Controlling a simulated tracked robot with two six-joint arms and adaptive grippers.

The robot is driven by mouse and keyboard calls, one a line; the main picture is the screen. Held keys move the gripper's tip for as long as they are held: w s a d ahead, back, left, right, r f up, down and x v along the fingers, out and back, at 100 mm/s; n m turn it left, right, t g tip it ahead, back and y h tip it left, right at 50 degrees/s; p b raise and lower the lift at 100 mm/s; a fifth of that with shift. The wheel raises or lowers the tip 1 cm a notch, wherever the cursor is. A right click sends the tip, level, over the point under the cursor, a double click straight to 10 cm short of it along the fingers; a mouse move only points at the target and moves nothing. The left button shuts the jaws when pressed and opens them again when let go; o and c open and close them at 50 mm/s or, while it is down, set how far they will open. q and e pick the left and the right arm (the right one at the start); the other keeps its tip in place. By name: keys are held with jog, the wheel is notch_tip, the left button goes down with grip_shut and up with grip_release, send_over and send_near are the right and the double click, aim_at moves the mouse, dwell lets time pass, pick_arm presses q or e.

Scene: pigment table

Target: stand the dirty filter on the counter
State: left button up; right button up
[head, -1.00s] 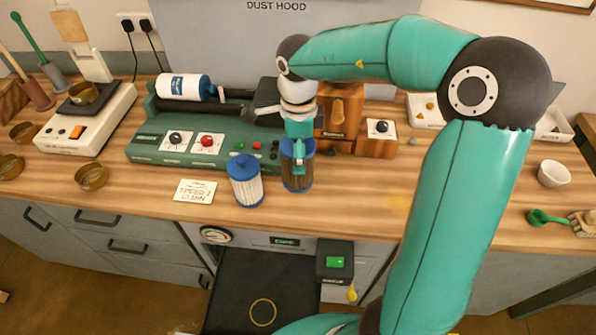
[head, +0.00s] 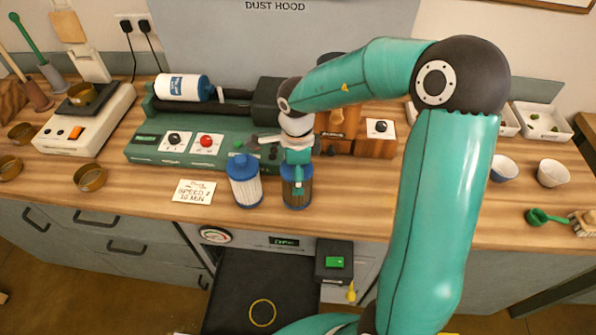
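The dirty filter (head: 296,199), a brown pleated cylinder with blue ends, is upright at the counter's front edge (head: 350,219). My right gripper (head: 298,172) comes down over its blue top and looks shut on it; the fingers partly hide the top. The filter's base is at or just above the counter; I cannot tell if it touches. A clean white pleated filter (head: 245,186) with a blue cap stands just to its left, with a narrow gap. My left gripper is not in view.
A green machine (head: 150,148) with knobs is behind the filters. A note card (head: 194,191) lies to the left. An open black drawer or door (head: 263,285) is below the counter.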

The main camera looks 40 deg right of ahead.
jog(key=o, duration=1.3)
notch_tip(320, 180, up, 11)
jog(key=shift+r, duration=0.6)
